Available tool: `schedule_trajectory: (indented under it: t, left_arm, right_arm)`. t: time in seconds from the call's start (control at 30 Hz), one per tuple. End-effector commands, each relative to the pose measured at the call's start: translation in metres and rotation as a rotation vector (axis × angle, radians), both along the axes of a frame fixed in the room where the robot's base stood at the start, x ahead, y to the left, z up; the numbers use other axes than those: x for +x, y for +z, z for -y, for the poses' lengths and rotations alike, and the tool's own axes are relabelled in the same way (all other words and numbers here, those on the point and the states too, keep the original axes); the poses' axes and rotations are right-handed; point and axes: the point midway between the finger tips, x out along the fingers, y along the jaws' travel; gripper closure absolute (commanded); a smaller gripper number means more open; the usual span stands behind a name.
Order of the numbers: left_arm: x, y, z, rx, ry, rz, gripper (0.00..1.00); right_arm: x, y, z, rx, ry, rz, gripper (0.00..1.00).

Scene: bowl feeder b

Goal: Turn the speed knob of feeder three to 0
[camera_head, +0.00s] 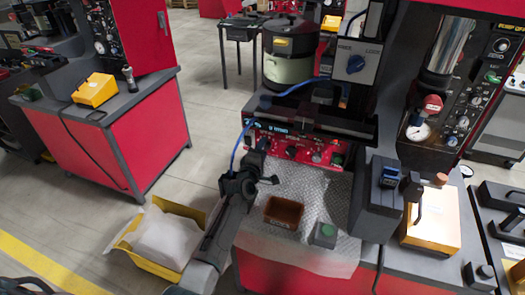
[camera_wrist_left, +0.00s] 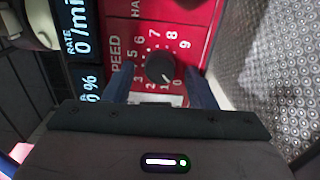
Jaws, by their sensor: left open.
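The speed knob (camera_wrist_left: 159,68) is a small round black knob on a red panel (camera_wrist_left: 185,20), beside the word SPEED. White numbers ring it. A light mark on its lower side seems to face the 0 and 1, but I cannot tell which exactly. My left gripper (camera_wrist_left: 160,80) is open, with one blue finger on each side of the knob; I cannot tell whether they touch it. In the head view the left gripper (camera_head: 260,146) is at the red control panel (camera_head: 290,145) below the bowl feeder (camera_head: 288,60), and hides part of the panel. My right gripper is not in view.
A display (camera_wrist_left: 80,40) beside the knob reads RATE 0 /min. A yellow crate (camera_head: 150,262) with a white bag is at left.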

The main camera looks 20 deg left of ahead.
Motion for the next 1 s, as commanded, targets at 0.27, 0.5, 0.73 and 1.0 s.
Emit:
schedule_trajectory:
  t: [0.27, 0.5, 0.73, 1.0]
  left_arm:
    - [-0.036, 0.001, -0.001, 0.0, 0.0, -0.003, 0.49]
    - [-0.081, 0.0, -0.003, 0.0, 0.0, -0.002, 0.49]
    - [-0.104, -0.001, -0.004, 0.0, 0.0, -0.002, 0.49]
    - [-0.107, 0.0, -0.004, 0.0, 0.0, 0.0, 0.49]
  right_arm:
    - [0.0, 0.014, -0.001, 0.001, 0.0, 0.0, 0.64]
    - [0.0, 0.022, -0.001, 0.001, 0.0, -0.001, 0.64]
    - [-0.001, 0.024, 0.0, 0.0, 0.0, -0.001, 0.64]
    - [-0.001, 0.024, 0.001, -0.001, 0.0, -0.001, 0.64]
